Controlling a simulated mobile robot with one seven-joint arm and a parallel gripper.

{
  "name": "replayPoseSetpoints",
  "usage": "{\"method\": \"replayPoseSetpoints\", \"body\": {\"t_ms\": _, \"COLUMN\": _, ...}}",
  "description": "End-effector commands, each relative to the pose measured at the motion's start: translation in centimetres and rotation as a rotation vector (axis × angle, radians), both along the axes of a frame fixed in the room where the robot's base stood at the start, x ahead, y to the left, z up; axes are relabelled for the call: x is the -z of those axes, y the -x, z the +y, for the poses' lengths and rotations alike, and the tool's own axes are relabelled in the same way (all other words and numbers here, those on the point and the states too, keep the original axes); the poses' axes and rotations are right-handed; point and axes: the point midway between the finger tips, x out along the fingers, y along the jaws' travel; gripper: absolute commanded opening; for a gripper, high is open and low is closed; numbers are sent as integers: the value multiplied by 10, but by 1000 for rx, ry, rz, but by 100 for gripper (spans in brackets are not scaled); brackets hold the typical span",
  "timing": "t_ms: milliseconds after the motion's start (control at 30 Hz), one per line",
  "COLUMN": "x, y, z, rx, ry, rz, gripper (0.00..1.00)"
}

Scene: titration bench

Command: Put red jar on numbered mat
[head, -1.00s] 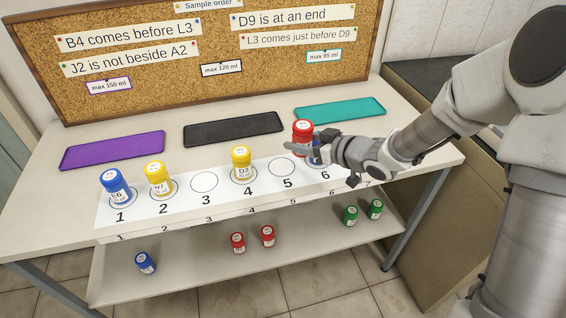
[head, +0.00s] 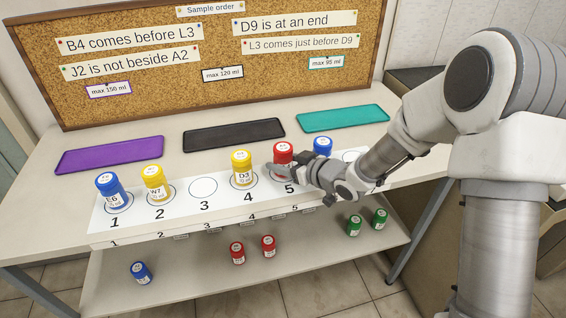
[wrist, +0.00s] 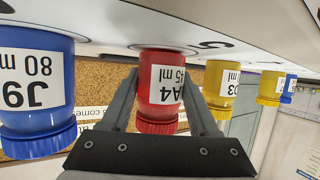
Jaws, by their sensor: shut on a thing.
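A red jar (head: 283,155) is upright over spot 5 of the numbered mat (head: 181,206). In the wrist view, which is upside down, the red jar (wrist: 160,92) is labelled A4, 45 ml. My gripper (head: 284,171) is shut on it, with one finger on either side in the wrist view (wrist: 162,100). The jar's base is at or just above the mat; I cannot tell if it touches. My gripper hides part of the mat around spots 5 to 7.
Blue jar J9 (head: 322,146) stands right of the red jar; yellow D3 (head: 242,168) stands on spot 4. Yellow W7 (head: 154,182) and blue E6 (head: 111,191) stand on 2 and 1. Spot 3 (head: 203,187) is empty. Several jars stand on the lower shelf (head: 190,265).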

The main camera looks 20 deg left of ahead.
Motion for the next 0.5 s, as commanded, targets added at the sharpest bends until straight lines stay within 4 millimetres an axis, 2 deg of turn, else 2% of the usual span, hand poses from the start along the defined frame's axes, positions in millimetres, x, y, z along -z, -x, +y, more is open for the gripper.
{"method": "replayPoseSetpoints", "body": {"t_ms": 100, "x": 5, "y": 0, "z": 0, "rx": 0, "ry": 0, "rz": 0, "gripper": 5}}
{"method": "replayPoseSetpoints", "body": {"t_ms": 133, "x": 4, "y": 0, "z": 0, "rx": 0, "ry": 0, "rz": 0, "gripper": 66}}
{"method": "replayPoseSetpoints", "body": {"t_ms": 200, "x": 3, "y": 0, "z": 0, "rx": 0, "ry": 1, "rz": 1, "gripper": 79}}
{"method": "replayPoseSetpoints", "body": {"t_ms": 267, "x": 3, "y": 0, "z": 0, "rx": 0, "ry": 1, "rz": 1, "gripper": 90}}
{"method": "replayPoseSetpoints", "body": {"t_ms": 500, "x": 3, "y": 0, "z": 0, "rx": 0, "ry": 0, "rz": 1, "gripper": 91}}
